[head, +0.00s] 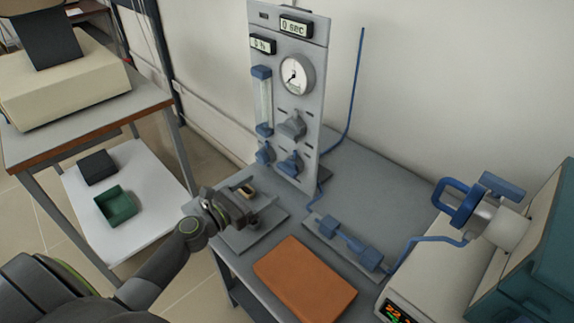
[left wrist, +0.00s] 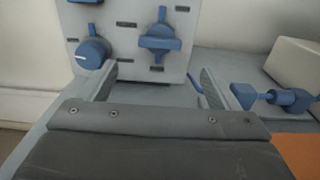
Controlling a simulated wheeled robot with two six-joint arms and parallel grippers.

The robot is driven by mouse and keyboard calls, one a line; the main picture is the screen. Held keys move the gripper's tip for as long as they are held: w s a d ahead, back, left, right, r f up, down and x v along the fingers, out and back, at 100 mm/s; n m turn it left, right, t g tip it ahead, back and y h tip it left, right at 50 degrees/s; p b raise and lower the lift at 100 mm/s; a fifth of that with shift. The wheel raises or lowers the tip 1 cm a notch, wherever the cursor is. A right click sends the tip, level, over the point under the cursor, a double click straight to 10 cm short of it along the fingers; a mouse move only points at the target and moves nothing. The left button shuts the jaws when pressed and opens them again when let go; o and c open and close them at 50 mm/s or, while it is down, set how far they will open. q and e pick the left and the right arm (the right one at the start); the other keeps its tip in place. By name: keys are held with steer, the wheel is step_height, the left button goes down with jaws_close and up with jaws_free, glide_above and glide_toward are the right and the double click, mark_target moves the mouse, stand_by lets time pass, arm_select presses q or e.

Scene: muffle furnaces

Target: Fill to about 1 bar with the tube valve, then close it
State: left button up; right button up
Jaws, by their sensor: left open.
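The grey gas panel (head: 285,60) stands at the back of the table. Its round dial gauge (head: 297,75) has a dark needle; I cannot read the value. Low on the panel are a round blue knob (left wrist: 92,52) and, to its right, a blue cross-handled valve (left wrist: 160,40); the valve also shows in the head view (head: 290,163). My left gripper (left wrist: 160,85) is open and empty, facing the panel's lower part, apart from both. In the head view my left gripper (head: 248,196) is in front of the panel. My right gripper is out of view.
A blue inline fitting (head: 345,242) lies on the table with blue tubing. An orange slab (head: 304,281) lies in front. At right, a furnace has a metal end flange with blue handles (head: 460,205). A green tray (head: 116,205) sits on the lower left shelf.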

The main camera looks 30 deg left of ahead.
mark_target(284, 172)
arm_select(q)
steer(key=p+x, duration=0.1)
steer(key=x, duration=0.8)
steer(key=shift+w+d, duration=0.1)
steer(key=shift+w, duration=0.15)
steer(key=shift+w+d, duration=0.2)
steer(key=shift+w, duration=0.5)
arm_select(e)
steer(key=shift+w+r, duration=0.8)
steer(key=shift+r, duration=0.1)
arm_select(q)
steer(key=c, duration=1)
